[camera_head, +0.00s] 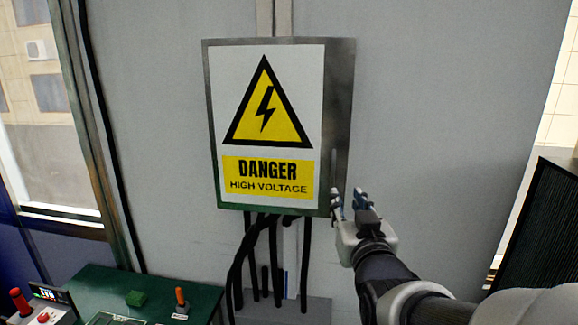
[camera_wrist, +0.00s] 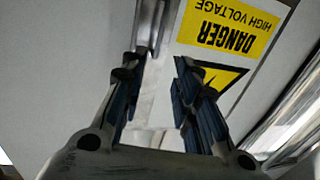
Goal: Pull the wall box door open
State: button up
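The wall box (camera_head: 340,110) is a grey metal box on the wall. Its door (camera_head: 222,100) carries a white panel with a yellow lightning triangle and a "DANGER HIGH VOLTAGE" label. The door looks closed. The label (camera_wrist: 228,32) shows upside down in the wrist view. My gripper (camera_head: 348,198) is at the box's lower right corner, beside its right side. In the wrist view my gripper (camera_wrist: 157,70) has its two fingers apart, with nothing clearly held. A metal edge strip (camera_wrist: 150,28) lies just ahead of the fingertips; I cannot tell whether they touch it.
Black cables (camera_head: 270,260) hang below the box. A green table (camera_head: 200,300) at the lower left holds a control box with a red knob (camera_head: 20,302) and an orange-handled switch (camera_head: 180,300). A dark ribbed panel (camera_head: 540,225) stands at right. The wall right of the box is clear.

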aim_at(333, 173)
jog(key=w+p, duration=0.1)
jog(key=w, duration=1.5)
jog(key=shift+w+f+p, duration=0.1)
jog(key=shift+w+p, duration=0.2)
jog(key=shift+p, duration=0.05)
jog(key=shift+c, duration=0.3)
grip_shut()
